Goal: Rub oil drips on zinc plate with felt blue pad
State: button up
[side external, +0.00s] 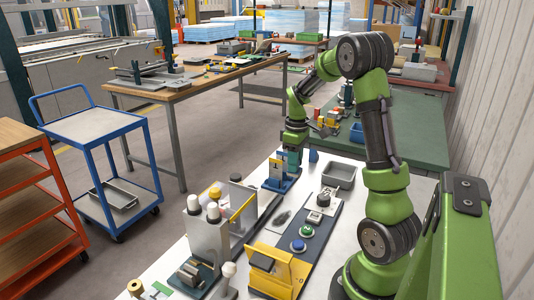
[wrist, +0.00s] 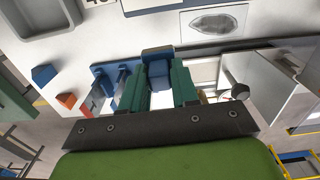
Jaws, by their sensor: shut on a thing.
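My gripper (side external: 293,155) is at the far end of the white bench, at the blue holder (side external: 279,178). In the wrist view, its two teal fingers (wrist: 159,85) are shut on a blue block, which looks like the felt blue pad (wrist: 157,58). The pad's underside is hidden, so I cannot tell whether it touches the holder. The zinc plate (wrist: 241,14) lies flat at the top of the wrist view, apart from the pad. It bears a dark oval oil mark (wrist: 213,22), which also shows in the side view (side external: 283,217).
A grey tray (side external: 339,176) stands right of the holder. A dark panel with buttons (side external: 310,231) and a yellow box (side external: 278,271) lie nearer. A grey machine with white knobs (side external: 207,235) and a yellow bar (side external: 242,207) rise left of the plate.

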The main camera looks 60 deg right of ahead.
jog(key=shift+w+a+m, duration=0.2)
jog(key=shift+a+m, duration=0.3)
jog(key=shift+a, duration=0.15)
jog(key=shift+a+f+m, duration=0.1)
jog(key=shift+a+m, duration=0.15)
jog(key=shift+m, duration=0.55)
jog(key=shift+s+a+f+m, duration=0.35)
jog(key=shift+f+m, duration=1.1)
jog(key=shift+m, duration=4.2)
jog(key=shift+s+a+f+m, duration=0.1)
jog(key=shift+a+f+m, duration=1)
jog(key=shift+m, duration=4.5)
jog(key=shift+s+a+f+m, duration=0.15)
jog(key=shift+f+m, duration=1.65)
jog(key=shift+m, duration=3.85)
jog(key=shift+a+f, duration=0.45)
jog(key=shift+a, duration=0.1)
jog(key=shift+c, duration=0.4)
jog(key=shift+a, duration=4.4)
jog(key=shift+d+f, duration=0.1)
jog(key=shift+d, duration=4.8)
jog(key=shift+d+r, duration=0.15)
jog(key=shift+r, duration=0.05)
notch_tip(320, 180, up, 8)
